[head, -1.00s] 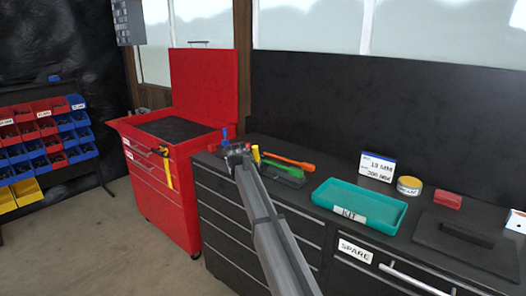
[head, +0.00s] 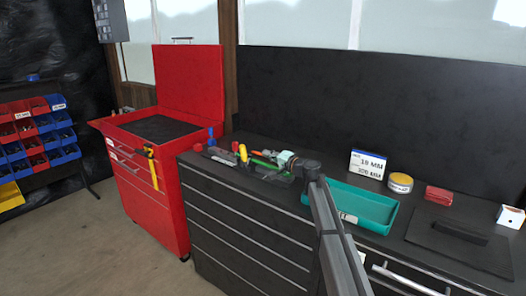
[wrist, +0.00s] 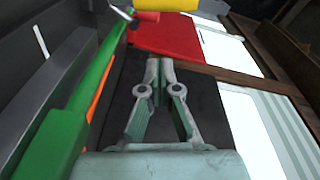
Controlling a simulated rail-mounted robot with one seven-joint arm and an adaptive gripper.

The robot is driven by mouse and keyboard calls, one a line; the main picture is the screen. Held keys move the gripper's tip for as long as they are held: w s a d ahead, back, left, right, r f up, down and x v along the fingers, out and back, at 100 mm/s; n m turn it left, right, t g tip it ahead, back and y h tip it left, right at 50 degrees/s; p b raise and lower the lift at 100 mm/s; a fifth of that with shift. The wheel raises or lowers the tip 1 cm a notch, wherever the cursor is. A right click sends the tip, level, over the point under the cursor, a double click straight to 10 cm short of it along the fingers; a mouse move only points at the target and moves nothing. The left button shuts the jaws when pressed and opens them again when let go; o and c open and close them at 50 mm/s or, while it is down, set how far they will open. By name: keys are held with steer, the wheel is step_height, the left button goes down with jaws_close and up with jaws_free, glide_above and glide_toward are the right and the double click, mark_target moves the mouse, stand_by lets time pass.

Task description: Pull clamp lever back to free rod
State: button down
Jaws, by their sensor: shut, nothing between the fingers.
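My gripper (head: 285,158) is above the black bench in the head view, by the left end of the teal tray. In the wrist view its two fingers (wrist: 160,66) meet at the tips with nothing between them. A green bar-like tool (wrist: 72,118) runs along the left of the wrist view, apart from the fingers, with an orange one (wrist: 98,87) partly behind it. A yellow piece (wrist: 168,5) is cut off at the top. I cannot make out a clamp lever or a rod in either view.
The black bench (head: 230,193) holds the teal tray (head: 362,207), a white sign (head: 367,164), a yellow-topped tin (head: 400,183) and a red block (head: 438,195). A yellow-handled tool (head: 243,153) stands to the gripper's left. A red tool chest (head: 150,200) stands left of the bench.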

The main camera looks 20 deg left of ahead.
mark_target(244, 157)
steer(key=shift+w+d+r+m, duration=0.3)
steer(key=shift+w+d+m, duration=0.05)
steer(key=shift+d+m, duration=0.05)
steer(key=shift+w+a+r, duration=0.1)
steer(key=shift+w+a, duration=0.15)
steer(key=shift+a, duration=0.25)
steer(key=p+x, duration=0.3)
steer(key=x, duration=0.5)
steer(key=shift+w+a+r, duration=0.15)
steer(key=shift+a, duration=0.1)
steer(key=s, duration=0.1)
steer(key=s+p, duration=0.1)
steer(key=s+f, duration=0.1)
steer(key=s, duration=0.1)
steer(key=shift+a+f+p, duration=0.1)
steer(key=shift+a+p, duration=0.15)
steer(key=shift+p, duration=0.15)
steer(key=shift+f, duration=0.1)
